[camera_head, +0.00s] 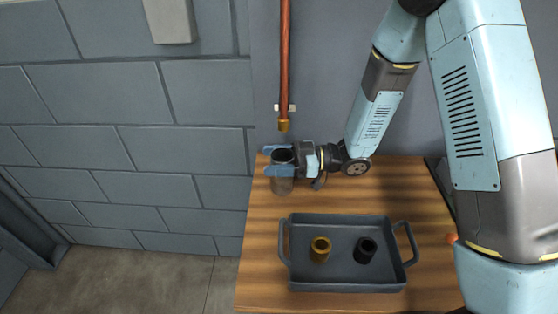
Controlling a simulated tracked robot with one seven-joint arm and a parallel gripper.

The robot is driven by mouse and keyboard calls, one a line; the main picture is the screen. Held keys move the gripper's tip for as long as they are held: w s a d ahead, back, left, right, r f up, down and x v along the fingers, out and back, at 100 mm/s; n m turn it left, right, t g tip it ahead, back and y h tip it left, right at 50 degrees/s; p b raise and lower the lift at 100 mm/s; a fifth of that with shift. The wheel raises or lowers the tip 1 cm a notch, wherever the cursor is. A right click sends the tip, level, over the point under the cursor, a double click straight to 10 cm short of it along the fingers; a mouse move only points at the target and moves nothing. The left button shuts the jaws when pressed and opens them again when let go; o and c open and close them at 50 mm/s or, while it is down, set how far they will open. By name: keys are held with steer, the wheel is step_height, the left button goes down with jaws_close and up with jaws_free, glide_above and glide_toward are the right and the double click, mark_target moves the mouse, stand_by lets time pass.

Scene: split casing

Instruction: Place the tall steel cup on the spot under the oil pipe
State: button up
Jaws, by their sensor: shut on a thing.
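The tall steel cup (282,184) is upright at the back left of the wooden table, with its dark open top facing up. My gripper (281,163) comes in from the right and is shut on the cup, with its blue fingers around the upper part. The copper-coloured oil pipe (285,60) runs down the wall and ends in a brass tip (283,126) that shows just above the cup in the picture. The spot under the pipe cannot be made out. I cannot tell whether the cup's base touches the table.
A dark grey tray (345,285) with two side handles lies at the front of the wooden table (262,235). It holds a brass ring-shaped part (320,249) and a black cylindrical part (365,250). A small orange thing (451,238) is at the right, beside my arm.

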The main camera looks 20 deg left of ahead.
steer(key=o, duration=1.4)
steer(key=shift+o, duration=0.2)
steer(key=shift+w+d, duration=0.1)
steer(key=shift+d, duration=0.1)
steer(key=v, duration=1.1)
steer(key=shift+d, duration=0.25)
steer(key=shift+w, duration=0.1)
